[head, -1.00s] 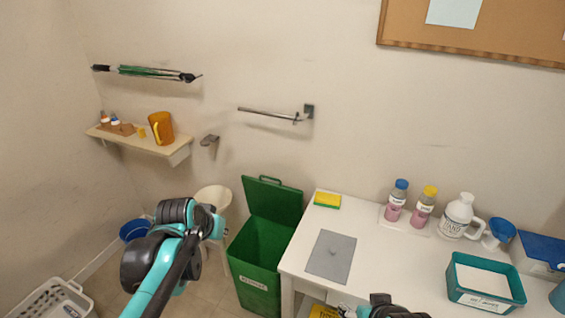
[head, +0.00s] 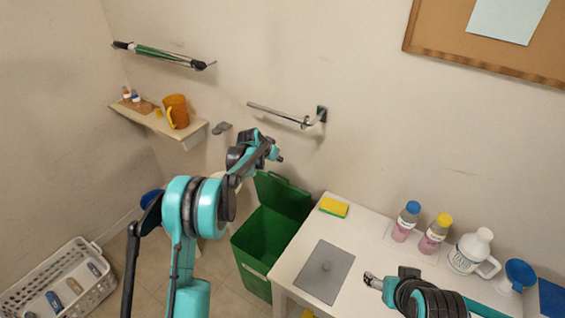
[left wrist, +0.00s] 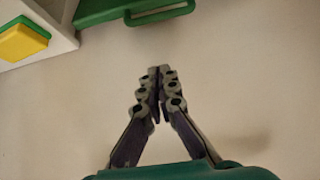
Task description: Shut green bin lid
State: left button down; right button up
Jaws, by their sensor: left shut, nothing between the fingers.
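The green bin (head: 262,240) stands on the floor left of the white table. Its green lid (head: 284,195) is open, tilted up toward the wall. My left gripper (head: 279,157) is shut and empty, above the lid's upper edge near the wall. In the left wrist view the shut fingers (left wrist: 159,72) point toward the lid's handle (left wrist: 160,14), with a visible gap between them. Part of the lid (left wrist: 100,10) shows at the top edge there. My right gripper (head: 371,281) is over the table; whether its fingers are open is unclear.
The white table (head: 300,262) holds a sponge (head: 334,207), a grey mat (head: 325,272) and several bottles. A towel bar (head: 280,114) and a shelf (head: 150,122) are on the wall near my left arm. A white basket (head: 60,280) stands at left.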

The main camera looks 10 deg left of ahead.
pick_arm(q)
jog(key=shift+w+d+f+b, duration=0.1)
jog(key=shift+w+f+b, duration=0.35)
jog(key=shift+f, duration=0.95)
jog(key=shift+w+d+f+b, duration=0.15)
jog(key=shift+f+b, duration=0.55)
jog(key=shift+f, duration=0.65)
jog(key=shift+w+d+f+b, duration=0.1)
jog(key=shift+w+f+b, duration=0.15)
jog(key=shift+f+b, duration=0.75)
jog(key=shift+f+p, duration=0.35)
jog(key=shift+f, duration=0.15)
